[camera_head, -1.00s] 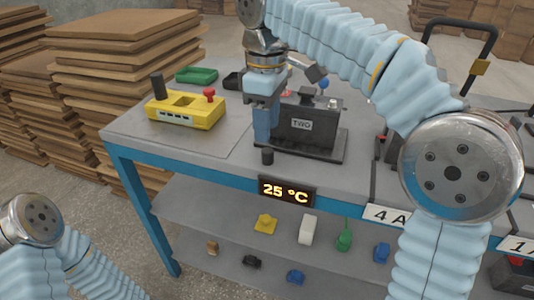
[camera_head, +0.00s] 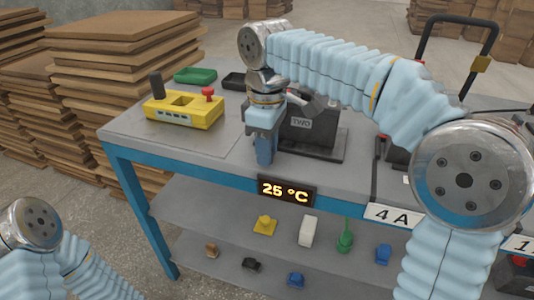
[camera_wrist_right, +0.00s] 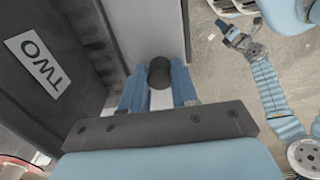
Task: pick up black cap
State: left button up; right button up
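The black cap (camera_wrist_right: 159,73) is a short dark cylinder near the front edge of the workbench. In the right wrist view it sits between the two blue fingers of my right gripper (camera_wrist_right: 159,88), with a finger on each side. In the head view my right gripper (camera_head: 264,158) points down at the bench front and hides the cap. Its fingers are apart around the cap; a firm grip on it does not show. The left arm shows only in part at the lower left of the head view, and its gripper is out of view.
The dark block marked TWO (camera_head: 312,132) stands right beside my right gripper. A yellow box (camera_head: 185,112) and green tray (camera_head: 196,75) are to the left on the bench. A temperature display (camera_head: 286,191) hangs on the front edge. Small coloured parts lie on the lower shelf.

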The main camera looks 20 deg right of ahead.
grip_shut()
jog(key=shift+r, duration=0.6)
jog(key=s+a+r+p, duration=0.1)
jog(key=s+a+r, duration=0.5)
jog(key=a+r, duration=0.5)
jog(key=shift+s+a+r+p, duration=0.3)
jog(key=shift+s+a+r, duration=0.1)
jog(key=shift+a, duration=0.3)
jog(key=shift+o, duration=1.6)
grip_release()
jog(key=shift+w, duration=0.1)
jog(key=c, duration=0.5)
jog(key=shift+o, duration=0.2)
